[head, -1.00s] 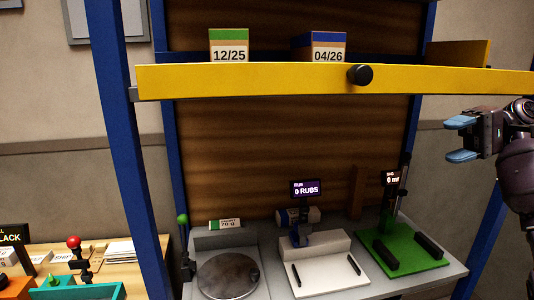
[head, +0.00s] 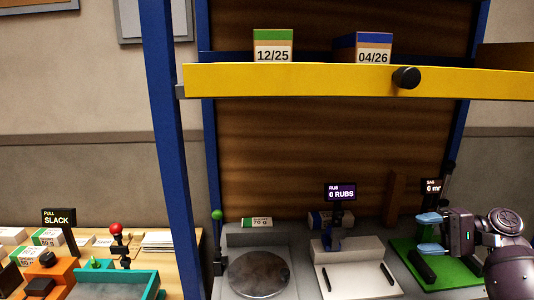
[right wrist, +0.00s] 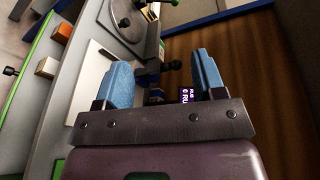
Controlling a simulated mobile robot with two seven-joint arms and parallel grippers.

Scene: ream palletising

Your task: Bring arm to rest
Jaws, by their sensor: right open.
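My right gripper (head: 430,234) is at the right of the head view, in front of the green station. Its two blue fingers are apart with nothing between them. In the right wrist view the gripper (right wrist: 165,80) is also open and empty, with the bench stations beyond it. My left gripper is not in view.
A yellow bar (head: 300,80) crosses the blue-framed rack above the bench, below boxes marked 12/25 (head: 273,48) and 04/26 (head: 375,49). The bench holds a round plate (head: 259,274), a white station (head: 352,277) and a green station (head: 455,268). A side table with a teal tray (head: 150,285) stands left.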

